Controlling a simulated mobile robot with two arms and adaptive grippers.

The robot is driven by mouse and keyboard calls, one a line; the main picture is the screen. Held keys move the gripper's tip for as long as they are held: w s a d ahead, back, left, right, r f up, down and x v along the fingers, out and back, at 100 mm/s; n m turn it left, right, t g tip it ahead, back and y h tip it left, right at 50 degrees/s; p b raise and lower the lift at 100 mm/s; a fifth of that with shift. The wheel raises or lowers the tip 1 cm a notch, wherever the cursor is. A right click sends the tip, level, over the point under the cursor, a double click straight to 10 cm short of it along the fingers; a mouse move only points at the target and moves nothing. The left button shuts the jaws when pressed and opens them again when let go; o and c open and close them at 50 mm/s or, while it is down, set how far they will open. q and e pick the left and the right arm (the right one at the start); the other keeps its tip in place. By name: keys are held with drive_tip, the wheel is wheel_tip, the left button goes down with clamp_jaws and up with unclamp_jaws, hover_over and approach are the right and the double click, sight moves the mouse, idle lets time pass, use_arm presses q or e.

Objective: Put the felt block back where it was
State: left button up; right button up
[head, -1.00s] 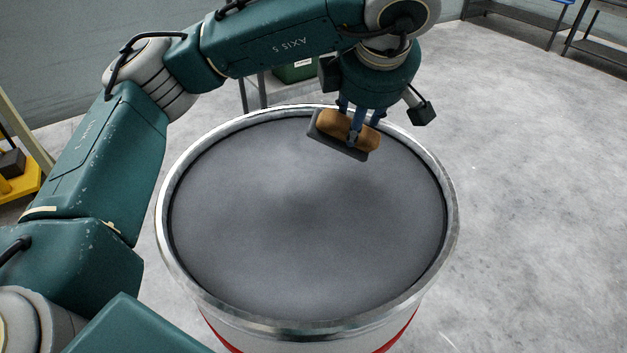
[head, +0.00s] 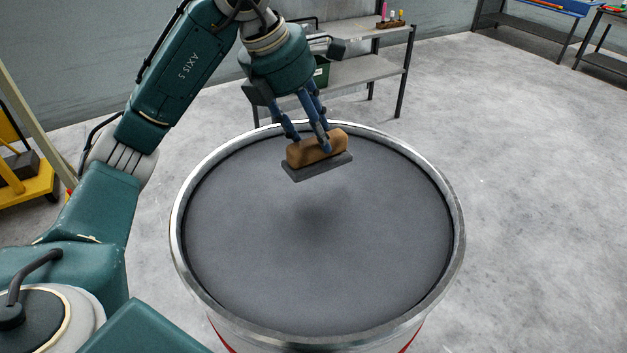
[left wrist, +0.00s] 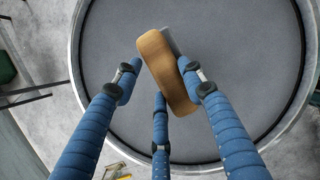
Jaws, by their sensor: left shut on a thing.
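The felt block has a tan, wooden-looking back and a dark grey felt pad below; in the head view the block (head: 316,150) hangs above the far part of a round grey surface. My left gripper (head: 312,138) has blue fingers shut on its tan back. A soft shadow on the surface below shows the block is raised clear of it. In the left wrist view the block (left wrist: 168,72) sits between the fingers, and the pad is mostly hidden behind the tan part. My right gripper is not in view.
The round grey surface (head: 320,260) is bare inside a raised metal rim (head: 455,250). Behind it stands a grey shelf unit (head: 365,70) with a dark green bin (head: 321,72) and a small holder of bottles (head: 391,22). A yellow cart (head: 30,180) stands at left. Floor at right is clear.

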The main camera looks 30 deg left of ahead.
sight(293, 144)
use_arm(q)
wheel_tip(293, 144, down, 7)
drive_tip(key=shift+f+p, duration=0.1)
drive_tip(key=shift+p, duration=0.65)
drive_tip(key=shift+f, duration=0.3)
wheel_tip(293, 144, down, 4)
drive_tip(key=shift+r+p, duration=0.15)
drive_tip(key=shift+p, duration=0.3)
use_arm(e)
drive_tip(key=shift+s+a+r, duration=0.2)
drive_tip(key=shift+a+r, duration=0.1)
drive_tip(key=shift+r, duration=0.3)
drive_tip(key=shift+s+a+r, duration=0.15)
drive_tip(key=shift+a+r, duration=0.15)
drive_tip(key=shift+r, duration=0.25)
use_arm(q)
drive_tip(key=o, duration=1)
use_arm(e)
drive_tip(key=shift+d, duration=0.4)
